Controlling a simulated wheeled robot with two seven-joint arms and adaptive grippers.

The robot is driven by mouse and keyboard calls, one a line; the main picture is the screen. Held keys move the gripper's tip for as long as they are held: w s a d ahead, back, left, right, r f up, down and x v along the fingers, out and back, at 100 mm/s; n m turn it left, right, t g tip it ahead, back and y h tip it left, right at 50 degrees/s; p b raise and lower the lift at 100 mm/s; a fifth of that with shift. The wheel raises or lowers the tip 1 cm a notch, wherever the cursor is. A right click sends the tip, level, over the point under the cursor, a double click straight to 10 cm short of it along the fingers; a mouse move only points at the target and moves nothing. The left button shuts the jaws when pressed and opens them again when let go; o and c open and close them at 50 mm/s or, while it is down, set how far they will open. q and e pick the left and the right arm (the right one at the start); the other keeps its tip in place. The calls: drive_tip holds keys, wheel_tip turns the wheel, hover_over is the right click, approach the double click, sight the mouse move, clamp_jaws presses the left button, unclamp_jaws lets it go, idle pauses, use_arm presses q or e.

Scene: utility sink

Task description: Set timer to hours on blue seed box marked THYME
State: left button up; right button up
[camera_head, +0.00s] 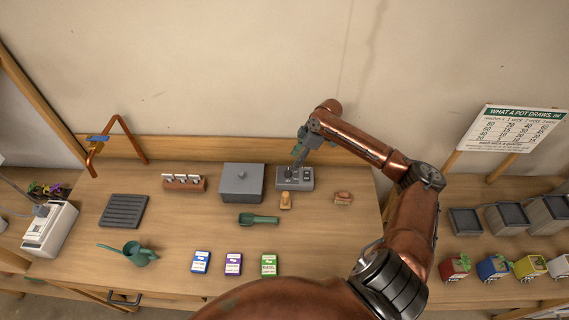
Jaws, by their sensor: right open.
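The blue seed box (201,262) stands at the front of the bench, left of a purple box (233,264) and a green box (269,265). Its label is too small to read for certain. A grey control box with a dark dial and small switches, likely the timer (308,184), sits at the back of the bench. My right gripper (298,165) is open and points down over the left part of this box, by the dial. I cannot tell whether it touches the dial. The dial's setting is hidden or too small to read. My left gripper is out of view.
A grey lidded box (242,184) stands just left of the control box. A wooden stamp-like piece (285,200), a reddish block (343,198) and a green scoop (259,219) lie in front. A sign (513,129) headed "WHAT A POT DRAWS" stands at right.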

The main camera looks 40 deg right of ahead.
sight(289, 171)
drive_tip(key=shift+x, duration=3.55)
drive_tip(key=shift+s+d, duration=0.1)
drive_tip(key=shift+d, duration=0.05)
drive_tip(key=shift+c, duration=0.6)
drive_tip(key=c, duration=1)
drive_tip(key=shift+d, duration=0.15)
drive_tip(key=shift+s+m+p, duration=0.1)
drive_tip(key=shift+m+p, duration=0.2)
drive_tip(key=shift+p, duration=0.4)
drive_tip(key=m+h+p, duration=0.1)
drive_tip(key=m+p, duration=0.2)
drive_tip(key=p, duration=0.2)
drive_tip(key=m+t+h+p, duration=0.1)
drive_tip(key=m+p, duration=0.2)
drive_tip(key=p, duration=0.2)
drive_tip(key=a+m+h+p, duration=0.1)
drive_tip(key=m+p, duration=0.2)
drive_tip(key=p, duration=0.2)
drive_tip(key=shift+s+r+t, duration=0.1)
drive_tip(key=shift+t, duration=0.2)
drive_tip(key=shift+m+h+p, duration=0.6)
drive_tip(key=shift+m+p, duration=0.55)
drive_tip(key=shift+m, duration=0.05)
drive_tip(key=shift+f, duration=0.2)
